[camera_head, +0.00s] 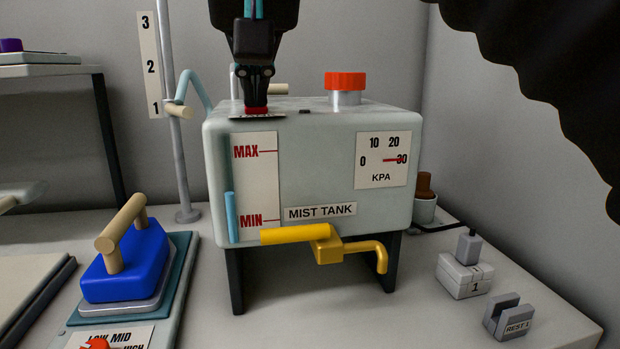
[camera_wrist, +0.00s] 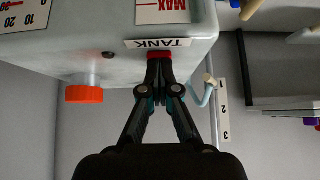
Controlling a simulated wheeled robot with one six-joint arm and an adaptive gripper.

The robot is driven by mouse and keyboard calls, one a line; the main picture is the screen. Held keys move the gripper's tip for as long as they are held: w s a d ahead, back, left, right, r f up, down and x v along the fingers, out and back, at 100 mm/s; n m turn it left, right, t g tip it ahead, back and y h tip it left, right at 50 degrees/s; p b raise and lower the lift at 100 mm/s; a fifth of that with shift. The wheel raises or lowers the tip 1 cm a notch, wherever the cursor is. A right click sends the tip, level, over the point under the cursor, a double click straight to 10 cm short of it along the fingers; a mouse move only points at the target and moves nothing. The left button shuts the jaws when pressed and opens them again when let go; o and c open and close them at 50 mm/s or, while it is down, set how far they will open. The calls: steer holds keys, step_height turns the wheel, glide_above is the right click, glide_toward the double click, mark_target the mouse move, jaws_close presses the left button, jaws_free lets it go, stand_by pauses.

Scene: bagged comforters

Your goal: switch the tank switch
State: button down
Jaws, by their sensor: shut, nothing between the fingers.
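The mist tank (camera_head: 330,185) is a pale grey box on dark legs. A small red part (camera_head: 256,112), which looks like the tank switch, sits on its top near the left front, behind a plate lettered TANK (camera_wrist: 160,43). My gripper (camera_head: 256,102) points straight down with its fingers shut, the tips on or just above the red part. In the wrist view my gripper (camera_wrist: 160,62) covers much of the red part (camera_wrist: 158,53). I cannot tell the switch's position or whether the tips press it. The gauge (camera_head: 383,160) has its red needle near 30.
An orange-red cap (camera_head: 346,82) rises right of my gripper. A pole with a numbered strip (camera_head: 150,65) and a beige-ended lever (camera_head: 178,110) stand left. A yellow tap (camera_head: 328,247) juts from the front. A blue press (camera_head: 125,265) is front left; small grey blocks (camera_head: 464,278) are right.

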steer(key=shift+a+f, duration=0.1)
steer(key=shift+f, duration=0.05)
stand_by(0.4)
steer(key=r+p, duration=0.3)
steer(key=shift+w, duration=0.25)
steer(key=shift+w+r, duration=0.1)
steer(key=shift+r, duration=0.95)
steer(key=shift+r, duration=0.1)
